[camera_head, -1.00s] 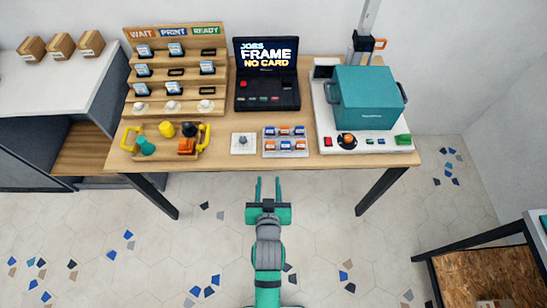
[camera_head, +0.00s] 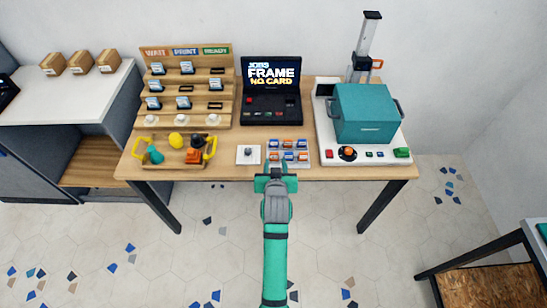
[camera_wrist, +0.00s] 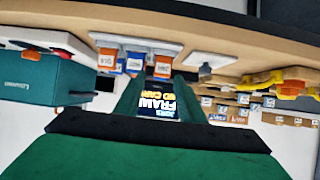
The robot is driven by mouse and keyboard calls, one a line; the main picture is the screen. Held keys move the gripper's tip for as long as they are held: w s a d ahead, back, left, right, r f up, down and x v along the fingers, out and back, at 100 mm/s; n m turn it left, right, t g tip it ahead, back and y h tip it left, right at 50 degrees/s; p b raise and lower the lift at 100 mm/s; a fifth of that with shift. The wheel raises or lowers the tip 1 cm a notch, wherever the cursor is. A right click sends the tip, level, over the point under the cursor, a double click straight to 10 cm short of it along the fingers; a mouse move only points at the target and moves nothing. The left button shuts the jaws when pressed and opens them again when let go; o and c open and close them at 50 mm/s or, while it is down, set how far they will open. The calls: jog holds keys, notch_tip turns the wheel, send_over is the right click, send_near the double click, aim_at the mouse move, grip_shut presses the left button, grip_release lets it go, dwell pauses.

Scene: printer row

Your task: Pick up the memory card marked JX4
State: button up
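A small tray (camera_head: 304,162) at the table's front middle holds several small cards with orange and blue faces. An orange card (camera_wrist: 163,66) and a blue card (camera_wrist: 135,63) show close ahead in the wrist view. Their marks are too small to read, so I cannot tell which is JX4. More blue-and-white cards (camera_head: 187,67) stand in the stepped rack (camera_head: 228,95); their marks are unreadable too. My gripper (camera_head: 276,166) is at the table's front edge, just in front of the tray. Its fingers are apart and empty in the wrist view (camera_wrist: 158,88).
A black console (camera_head: 270,104) behind the tray shows "FRAME NO CARD". A white button block (camera_head: 248,154) is left of the tray. A teal press (camera_head: 366,113) stands right, and a tool tray (camera_head: 177,163) left. The floor in front is clear.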

aim_at(274, 156)
jog(key=shift+a+x, duration=0.2)
jog(key=shift+x, duration=2.8)
jog(key=c, duration=0.8)
